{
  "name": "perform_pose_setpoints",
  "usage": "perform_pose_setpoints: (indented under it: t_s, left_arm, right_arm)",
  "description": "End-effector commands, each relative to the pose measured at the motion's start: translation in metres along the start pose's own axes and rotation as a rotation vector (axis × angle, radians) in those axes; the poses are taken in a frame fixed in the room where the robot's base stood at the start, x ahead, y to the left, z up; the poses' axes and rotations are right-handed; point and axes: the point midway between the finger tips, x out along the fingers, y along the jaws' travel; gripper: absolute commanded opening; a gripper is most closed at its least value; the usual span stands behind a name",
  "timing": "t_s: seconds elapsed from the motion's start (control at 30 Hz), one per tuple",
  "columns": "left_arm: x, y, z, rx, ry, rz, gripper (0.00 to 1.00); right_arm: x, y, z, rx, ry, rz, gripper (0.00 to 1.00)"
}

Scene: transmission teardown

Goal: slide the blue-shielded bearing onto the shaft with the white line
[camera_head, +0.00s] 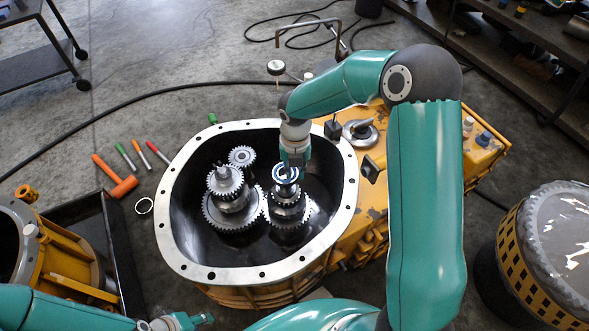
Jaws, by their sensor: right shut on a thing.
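The blue-shielded bearing (284,174) shows as a small ring with a blue face inside the open gearbox housing (174,237). My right gripper (292,163) reaches down from above and is shut on the bearing's far side. The bearing is at the top of the right-hand shaft (287,197), which carries several gears. I cannot tell whether it is around the shaft end or just above it. The white line is too small to make out. My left gripper (200,319) is low at the bottom left, away from the housing; its fingers are too small to read.
A second geared shaft (226,183) and a small gear (242,156) stand left of the bearing. The housing's pale rim surrounds them. An orange hammer (115,178), several pens and a metal ring (144,206) lie on the floor at left. A drum (550,245) stands at right.

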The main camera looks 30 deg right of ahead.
Motion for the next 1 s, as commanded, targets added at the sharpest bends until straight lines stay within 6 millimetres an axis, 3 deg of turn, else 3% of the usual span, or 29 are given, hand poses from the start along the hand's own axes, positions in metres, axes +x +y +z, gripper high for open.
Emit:
perform_pose_setpoints:
  t_s: [0.47,0.5,0.63,0.87,1.0]
  left_arm:
    - [0.0043,-0.0015,0.0,0.0,0.0,0.0,0.4]
    - [0.0031,-0.0011,0.0,0.0,0.0,0.0,0.4]
    - [0.003,-0.0011,0.0,0.0,0.0,0.0,0.4]
    - [0.003,-0.0011,0.0,0.0,0.0,0.0,0.4]
    - [0.0031,-0.0011,0.0,0.0,0.0,0.0,0.4]
  right_arm:
    - [0.0073,-0.0001,0.0003,0.0,-0.001,0.0,0.0]
    - [0.0057,-0.0001,0.0004,0.0,-0.001,0.0,0.27]
    - [0.0058,-0.0001,0.0002,0.001,-0.001,0.0,0.48]
    - [0.0059,-0.0002,0.0001,0.001,0.0,0.0,0.49]
    - [0.0063,-0.0004,-0.0002,0.001,0.001,-0.001,0.73]
